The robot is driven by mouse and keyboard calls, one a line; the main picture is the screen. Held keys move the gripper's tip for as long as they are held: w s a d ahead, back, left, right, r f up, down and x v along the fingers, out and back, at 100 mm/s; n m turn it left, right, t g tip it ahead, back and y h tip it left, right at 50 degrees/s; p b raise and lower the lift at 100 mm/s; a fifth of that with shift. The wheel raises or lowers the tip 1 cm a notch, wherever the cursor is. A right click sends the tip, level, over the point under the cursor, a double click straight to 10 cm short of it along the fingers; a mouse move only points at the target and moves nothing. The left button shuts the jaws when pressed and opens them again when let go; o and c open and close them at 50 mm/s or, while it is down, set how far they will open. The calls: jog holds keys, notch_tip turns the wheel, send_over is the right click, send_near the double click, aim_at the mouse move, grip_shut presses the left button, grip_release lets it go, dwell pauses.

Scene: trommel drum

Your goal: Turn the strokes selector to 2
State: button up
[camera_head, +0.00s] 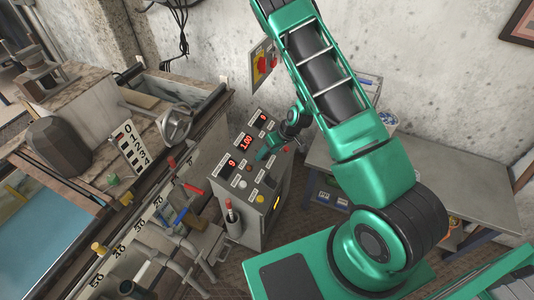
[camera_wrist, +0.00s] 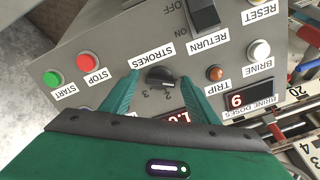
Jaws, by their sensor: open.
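The strokes selector is a small dark round knob (camera_wrist: 161,77) below the STROKES label in the wrist view, on a grey control panel (camera_wrist: 120,42). Small numerals, including a 2 and a 3, show at the knob's lower edge; which one it points to I cannot tell. My gripper (camera_wrist: 159,78) is open, with one green finger on each side of the knob and a gap visible on both sides. In the head view my gripper (camera_head: 268,150) is over the control box (camera_head: 277,203); the knob is not clearly visible there.
In the wrist view a red STOP button (camera_wrist: 88,66) and green START button (camera_wrist: 53,78) sit left. A RETURN switch (camera_wrist: 203,14), amber TRIP lamp (camera_wrist: 215,73) and white BRINE button (camera_wrist: 259,49) sit right. In the head view a grey table (camera_head: 420,180) stands right.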

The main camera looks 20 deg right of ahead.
jog(key=c, duration=1.1)
jog(key=shift+o, duration=0.2)
jog(key=m, duration=0.5)
jog(key=shift+m, duration=0.3)
jog(key=m, duration=0.5)
jog(key=shift+m, duration=0.7)
